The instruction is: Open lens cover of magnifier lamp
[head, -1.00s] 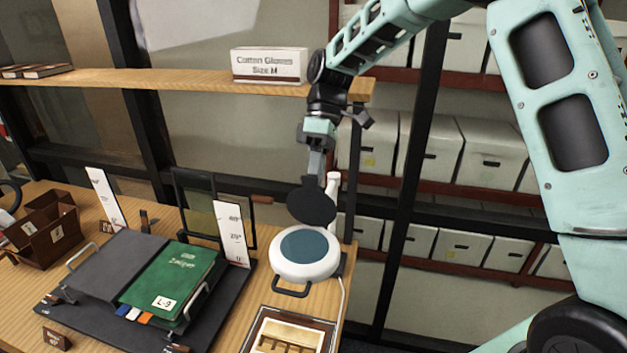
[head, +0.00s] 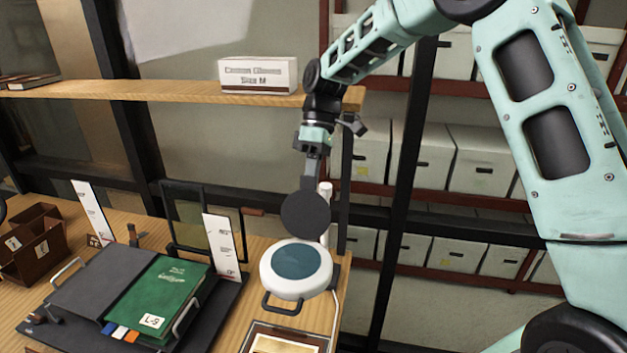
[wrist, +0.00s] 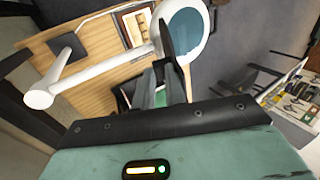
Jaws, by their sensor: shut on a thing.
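The magnifier lamp (head: 296,290) has a round white head with a blue lens (head: 300,262) facing up and a black handle at its front. Its dark round lens cover (head: 305,214) stands raised, nearly upright, at the back of the head, so the lens is uncovered. My gripper (head: 309,172) is above the lamp and shut on the cover's upper edge. In the wrist view the cover (wrist: 166,38) shows edge-on between my fingers (wrist: 165,80), beside the lens (wrist: 186,32). The lamp's white arm (wrist: 90,72) also shows there.
A green book (head: 168,295) lies on a dark cradle left of the lamp. A framed picture (head: 290,338) lies in front. A shelf (head: 150,89) with a glove box (head: 258,76) is behind. Archival boxes (head: 480,160) fill the racks at right.

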